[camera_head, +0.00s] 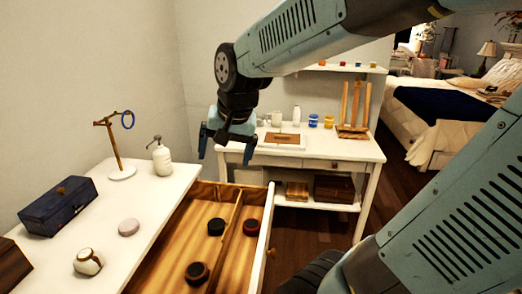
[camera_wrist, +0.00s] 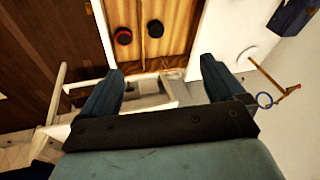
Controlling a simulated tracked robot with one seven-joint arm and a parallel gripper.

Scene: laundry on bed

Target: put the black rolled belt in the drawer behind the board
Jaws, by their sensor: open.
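A black roll (camera_head: 216,226), which looks like the rolled belt, lies in the open drawer (camera_head: 168,250), left of the thin wooden board (camera_head: 232,232) that divides it. It also shows in the wrist view (camera_wrist: 155,28). A dark red roll (camera_head: 251,227) lies on the right side of the board. A dark roll with a brownish side (camera_head: 197,272) lies nearer, left of the board. My gripper (camera_head: 226,148) is open and empty, high above the drawer's far end. Its two spread fingers show in the wrist view (camera_wrist: 161,72) with nothing between them.
The white dresser top holds a blue box (camera_head: 58,205), a pink disc (camera_head: 129,227), a white-brown round item (camera_head: 88,262), a pump bottle (camera_head: 161,155) and a ring stand (camera_head: 118,150). A white desk (camera_head: 340,148) with paints and an easel stands beyond.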

